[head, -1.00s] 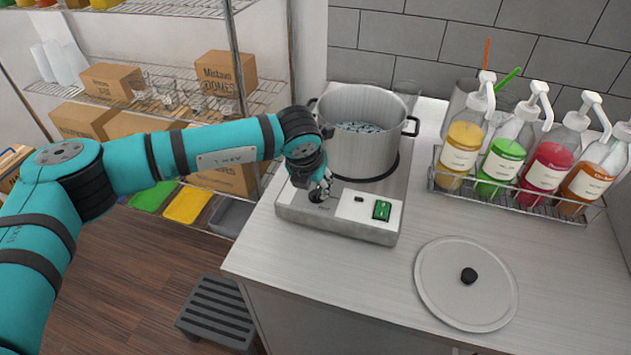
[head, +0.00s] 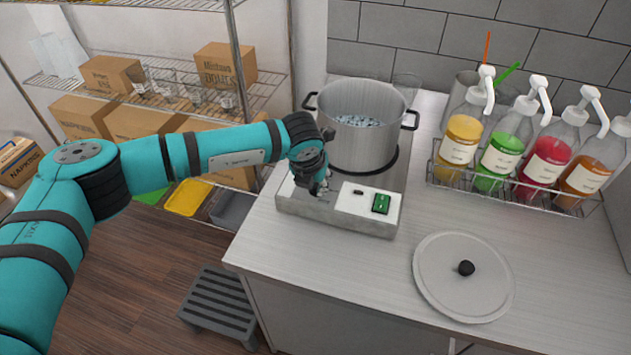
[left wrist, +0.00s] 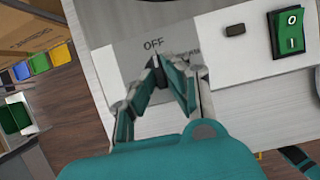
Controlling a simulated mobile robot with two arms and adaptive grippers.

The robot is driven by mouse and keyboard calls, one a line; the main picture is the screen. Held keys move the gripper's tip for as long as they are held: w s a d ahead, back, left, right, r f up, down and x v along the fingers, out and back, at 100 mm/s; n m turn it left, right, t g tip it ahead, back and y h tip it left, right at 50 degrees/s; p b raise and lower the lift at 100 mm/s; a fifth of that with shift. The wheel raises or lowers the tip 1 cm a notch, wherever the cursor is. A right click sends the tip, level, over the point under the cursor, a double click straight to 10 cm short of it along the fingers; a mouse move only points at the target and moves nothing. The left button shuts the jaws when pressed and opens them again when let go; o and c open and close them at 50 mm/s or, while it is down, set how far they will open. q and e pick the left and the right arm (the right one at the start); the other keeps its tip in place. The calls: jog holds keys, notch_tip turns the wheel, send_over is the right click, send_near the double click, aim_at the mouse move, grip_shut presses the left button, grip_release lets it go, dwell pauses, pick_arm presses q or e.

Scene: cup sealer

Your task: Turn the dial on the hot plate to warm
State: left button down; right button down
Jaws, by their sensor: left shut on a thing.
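The hot plate (head: 345,213) is a flat metallic box on the counter, with a pot (head: 365,135) of bluish pieces on its burner. Its front panel has a green rocker switch (head: 381,203) marked O and I, which also shows in the left wrist view (left wrist: 288,32). My left gripper (head: 322,188) is at the left part of the panel. In the left wrist view its fingertips (left wrist: 170,66) are shut on the dial, just below the printed word OFF.
A pot lid (head: 435,285) lies on the counter to the right. A wire rack (head: 510,195) of pump bottles stands behind it. Wire shelves (head: 160,92) with boxes are at the left. A grey step stool (head: 222,305) is on the floor.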

pick_arm(q)
jog(key=shift+a+f+m+b, duration=0.1)
jog(key=shift+f+m+b, duration=0.15)
jog(key=shift+b, duration=0.55)
jog(key=m+b, duration=0.2)
jog(key=b, duration=0.1)
jog(key=m+g+h+b, duration=0.1)
jog(key=m+b, duration=0.1)
jog(key=b, duration=0.1)
jog(key=m+h+b, duration=0.1)
jog(key=m+b, duration=0.1)
jog(key=b, duration=0.1)
jog(key=shift+w+a+m, duration=0.2)
jog(key=shift+w+m, duration=0.05)
jog(key=m+g+h+b, duration=0.1)
jog(key=m+b, duration=0.1)
jog(key=m, duration=0.1)
jog(key=shift+w+r+g+b, duration=0.1)
jog(key=shift+g+b, duration=0.2)
jog(key=shift+b, duration=0.1)
jog(key=shift+w+a+r+m+g+b, duration=0.1)
jog(key=shift+m+g+b, duration=0.25)
jog(key=shift+m, duration=0.6)
jog(key=shift+w+m+g+b, duration=0.1)
jog(key=shift+m+g+b, duration=0.2)
jog(key=shift+m, duration=0.65)
jog(key=c, duration=1.4)
grip_release()
